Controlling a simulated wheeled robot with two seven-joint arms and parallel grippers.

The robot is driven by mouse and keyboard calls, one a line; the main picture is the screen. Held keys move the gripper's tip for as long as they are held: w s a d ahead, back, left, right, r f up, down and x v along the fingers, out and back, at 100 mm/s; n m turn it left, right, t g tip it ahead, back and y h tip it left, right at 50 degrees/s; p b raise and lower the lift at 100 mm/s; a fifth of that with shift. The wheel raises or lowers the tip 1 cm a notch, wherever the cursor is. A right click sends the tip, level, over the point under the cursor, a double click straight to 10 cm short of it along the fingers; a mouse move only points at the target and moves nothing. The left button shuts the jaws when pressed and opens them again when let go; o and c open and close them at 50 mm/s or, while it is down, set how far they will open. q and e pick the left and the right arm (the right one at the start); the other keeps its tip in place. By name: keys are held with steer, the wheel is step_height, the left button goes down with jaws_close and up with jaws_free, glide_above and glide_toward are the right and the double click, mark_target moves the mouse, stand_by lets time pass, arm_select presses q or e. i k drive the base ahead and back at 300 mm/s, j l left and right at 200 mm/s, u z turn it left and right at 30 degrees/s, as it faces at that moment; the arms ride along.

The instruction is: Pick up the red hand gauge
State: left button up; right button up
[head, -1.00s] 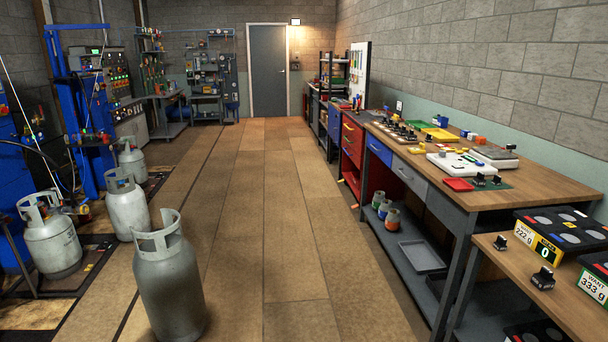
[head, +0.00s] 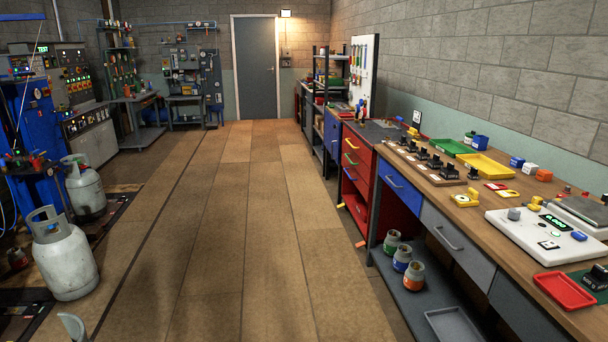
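I cannot single out a red hand gauge for certain. A small red and white piece (head: 496,186) lies on the wooden workbench (head: 425,197) at the right, beside small yellow pieces (head: 507,194). Farther off, small red items hang or stand at the white tool board (head: 364,75) and on blue racks by the back wall, too small to tell what they are.
Gas cylinders (head: 64,262) stand at the left. The floor (head: 235,220) between is clear up to the grey door (head: 255,66).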

mark_target(364, 112)
steer(key=i+l+u, duration=0.2)
steer(key=i, duration=2.85)
steer(key=i+j+z, duration=0.1)
steer(key=i, duration=0.65)
steer(key=i+j, duration=0.15)
steer(key=i, duration=0.65)
steer(key=i+z, duration=0.3)
steer(key=i, duration=0.2)
steer(key=i+z, duration=0.3)
steer(key=i, duration=0.25)
steer(key=i+j+z, duration=0.3)
steer(key=i, duration=0.15)
steer(key=i+j+z, duration=0.1)
steer(key=z, duration=0.35)
steer(key=j+z, duration=0.2)
steer(key=z, duration=0.3)
steer(key=j+z, duration=0.2)
steer(key=z, duration=0.25)
steer(key=i+j, duration=0.05)
